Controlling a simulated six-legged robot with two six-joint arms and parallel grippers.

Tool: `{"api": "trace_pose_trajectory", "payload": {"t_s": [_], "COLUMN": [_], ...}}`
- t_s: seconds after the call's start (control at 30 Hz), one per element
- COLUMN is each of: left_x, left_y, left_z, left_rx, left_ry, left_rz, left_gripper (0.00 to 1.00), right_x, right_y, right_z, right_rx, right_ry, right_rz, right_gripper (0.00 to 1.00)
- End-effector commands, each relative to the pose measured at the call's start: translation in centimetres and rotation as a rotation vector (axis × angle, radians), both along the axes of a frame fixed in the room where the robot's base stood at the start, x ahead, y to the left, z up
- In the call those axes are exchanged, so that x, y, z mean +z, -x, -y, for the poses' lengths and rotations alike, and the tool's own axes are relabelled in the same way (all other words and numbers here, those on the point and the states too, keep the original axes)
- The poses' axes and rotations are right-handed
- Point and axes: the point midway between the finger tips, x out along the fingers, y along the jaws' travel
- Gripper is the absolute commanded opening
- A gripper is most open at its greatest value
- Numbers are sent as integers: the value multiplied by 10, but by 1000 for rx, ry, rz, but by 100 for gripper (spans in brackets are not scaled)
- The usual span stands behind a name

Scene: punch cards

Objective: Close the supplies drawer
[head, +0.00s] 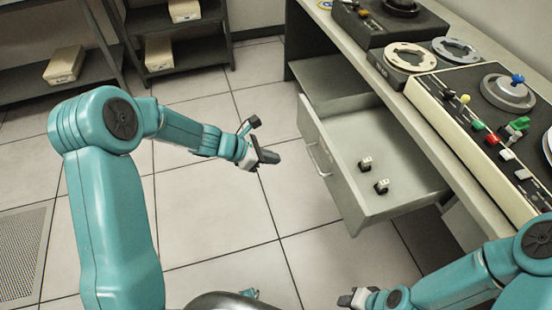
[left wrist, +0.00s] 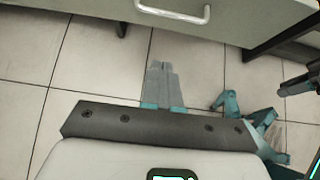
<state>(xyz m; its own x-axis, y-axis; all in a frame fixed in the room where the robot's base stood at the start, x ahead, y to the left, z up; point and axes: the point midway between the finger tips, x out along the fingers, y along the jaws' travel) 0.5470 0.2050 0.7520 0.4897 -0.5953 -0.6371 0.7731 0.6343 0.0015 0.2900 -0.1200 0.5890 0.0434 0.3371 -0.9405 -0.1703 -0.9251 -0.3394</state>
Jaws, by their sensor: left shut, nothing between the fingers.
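The supplies drawer (head: 405,190) is pulled well out from under the desk. Its grey front panel (head: 340,187) faces left and carries a metal handle (head: 318,160). Two small white-and-dark items (head: 374,175) stand inside it. My left gripper (head: 270,157) is shut and empty, in the air to the left of the drawer front, apart from it. In the left wrist view the shut fingers (left wrist: 161,82) point toward the handle (left wrist: 175,14), with floor visible between. My right gripper (head: 350,299) is low at the bottom edge; its jaws are too small to read.
The desk top (head: 440,135) holds a control panel with coloured knobs (head: 490,135), reels (head: 410,57) and a dark machine (head: 385,22). Dark shelves (head: 190,65) with cream boxes (head: 65,65) stand at the back left. The tiled floor (head: 215,220) left of the drawer is clear.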

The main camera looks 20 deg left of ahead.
Motion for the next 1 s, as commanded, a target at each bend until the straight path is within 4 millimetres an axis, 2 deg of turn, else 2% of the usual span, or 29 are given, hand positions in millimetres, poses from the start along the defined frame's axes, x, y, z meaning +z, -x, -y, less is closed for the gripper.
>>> {"api": "trace_pose_trajectory", "payload": {"t_s": [0.03,0.33,0.4,0.6,1.0], "left_x": [-10,-51,-42,-39,-39], "left_y": [-5,-36,-44,-57,-59], "left_z": [8,47,55,71,73], "left_rx": [-2,-3,-3,-4,-1], "left_ry": [1,0,-1,-1,-1], "left_rz": [-3,-3,1,-1,-2], "left_gripper": [0,0,0,0,0], "right_x": [-3,-11,-4,-1,-1], "right_y": [0,0,0,0,0], "right_z": [0,0,0,0,0], "right_rx": [0,0,0,0,0], "right_ry": [0,0,0,0,0], "right_rz": [0,0,-1,0,0], "right_gripper": [36,36,36,36,36]}}
